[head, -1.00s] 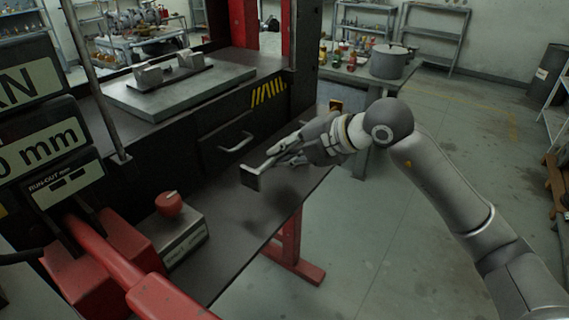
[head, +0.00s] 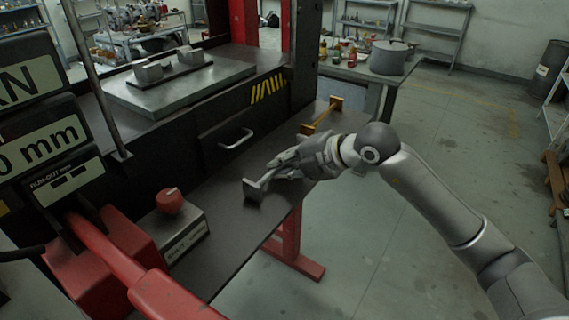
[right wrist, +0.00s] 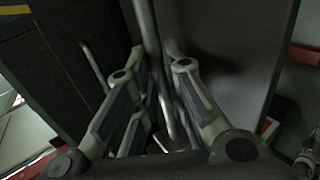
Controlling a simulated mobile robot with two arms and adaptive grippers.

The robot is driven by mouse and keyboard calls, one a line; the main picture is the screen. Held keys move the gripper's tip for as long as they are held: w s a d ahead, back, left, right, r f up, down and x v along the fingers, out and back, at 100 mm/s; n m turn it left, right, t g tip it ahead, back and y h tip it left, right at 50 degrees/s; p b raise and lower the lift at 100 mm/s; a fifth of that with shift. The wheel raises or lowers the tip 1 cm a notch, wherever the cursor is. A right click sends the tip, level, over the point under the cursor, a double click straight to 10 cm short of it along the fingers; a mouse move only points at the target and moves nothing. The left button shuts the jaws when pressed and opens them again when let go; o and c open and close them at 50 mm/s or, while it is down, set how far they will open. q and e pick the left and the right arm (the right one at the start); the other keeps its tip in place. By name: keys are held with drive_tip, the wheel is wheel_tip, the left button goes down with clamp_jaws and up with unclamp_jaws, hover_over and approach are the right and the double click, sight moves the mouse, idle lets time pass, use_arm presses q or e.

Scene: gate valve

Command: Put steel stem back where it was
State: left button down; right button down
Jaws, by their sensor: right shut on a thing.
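My right gripper (head: 276,170) is over the dark bench shelf in the head view, shut on the steel stem (head: 256,187). The stem is a grey rod with a flat, plate-like end at the lower left, low over or touching the shelf; I cannot tell which. In the right wrist view the stem (right wrist: 151,38) runs as a bare rod between the fingers of the gripper (right wrist: 160,100). The fingers hide part of it. My left gripper is not in view.
A brass-coloured piece (head: 322,117) lies on the shelf (head: 232,232) behind my right gripper. A drawer handle (head: 236,138) sticks out at the shelf's back. A box with a red knob (head: 169,201) stands left. The shelf's front edge is close under my right arm.

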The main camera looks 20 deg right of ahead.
drive_tip(key=shift+f, duration=0.2)
drive_tip(key=c, duration=1.5)
unclamp_jaws()
drive_tip(key=shift+f, duration=0.15)
